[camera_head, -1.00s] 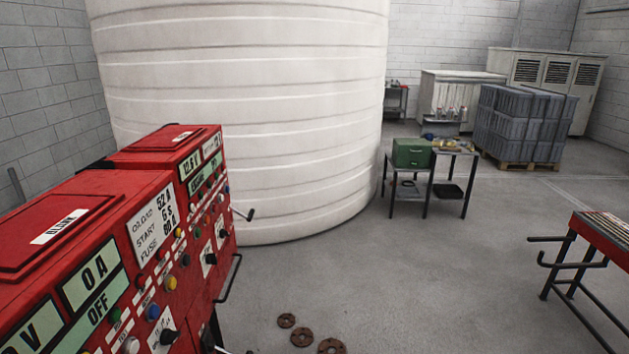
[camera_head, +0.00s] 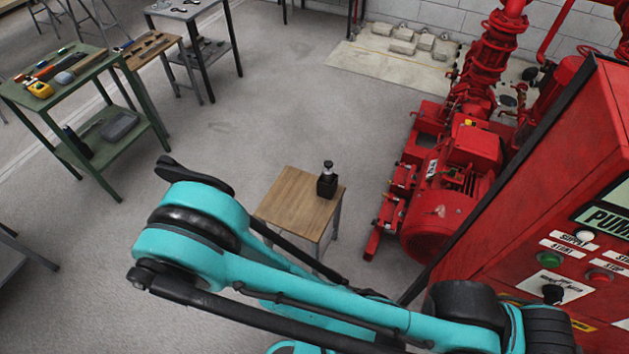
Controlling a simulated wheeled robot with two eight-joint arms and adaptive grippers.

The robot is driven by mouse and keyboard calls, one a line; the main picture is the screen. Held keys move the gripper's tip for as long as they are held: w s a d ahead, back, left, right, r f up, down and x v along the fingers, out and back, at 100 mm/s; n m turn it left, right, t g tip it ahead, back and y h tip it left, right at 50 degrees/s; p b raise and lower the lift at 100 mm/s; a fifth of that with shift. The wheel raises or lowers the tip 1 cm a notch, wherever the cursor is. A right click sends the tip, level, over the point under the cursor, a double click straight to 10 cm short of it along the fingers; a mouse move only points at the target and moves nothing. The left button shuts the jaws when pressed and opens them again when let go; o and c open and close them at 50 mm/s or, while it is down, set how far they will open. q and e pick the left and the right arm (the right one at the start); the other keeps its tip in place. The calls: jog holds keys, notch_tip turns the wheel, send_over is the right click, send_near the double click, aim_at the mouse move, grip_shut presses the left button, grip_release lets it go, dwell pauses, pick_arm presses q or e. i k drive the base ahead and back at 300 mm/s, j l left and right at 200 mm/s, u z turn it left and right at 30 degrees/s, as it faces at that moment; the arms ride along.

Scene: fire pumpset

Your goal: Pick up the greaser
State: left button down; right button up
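A small dark canister with a silver-and-black top (camera_head: 327,182), which looks like the greaser, stands upright on the far right part of a small wooden-topped table (camera_head: 285,203). Nothing touches it. A teal and black arm of mine crosses the lower part of the view, in front of the table's lower edge and legs. I make out no gripper fingertips of either arm.
A green table (camera_head: 128,160) with tools stands at the left, beside a wooden-topped stand (camera_head: 150,48) and a grey table (camera_head: 188,10). A red pump (camera_head: 440,215) and red control panel (camera_head: 570,220) stand at the right. The floor left of the small table is clear.

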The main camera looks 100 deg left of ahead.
aim_at(328, 176)
jog(key=k+l+u, duration=0.1)
jog(key=u, duration=2.45)
jog(key=i+u, duration=0.1)
jog(key=u, duration=0.35)
jog(key=i+l+u, duration=0.1)
jog(key=u, duration=0.3)
jog(key=i+j+z, duration=0.2)
jog(key=z, duration=0.15)
jog(key=i+j+z, duration=0.25)
jog(key=z, duration=0.15)
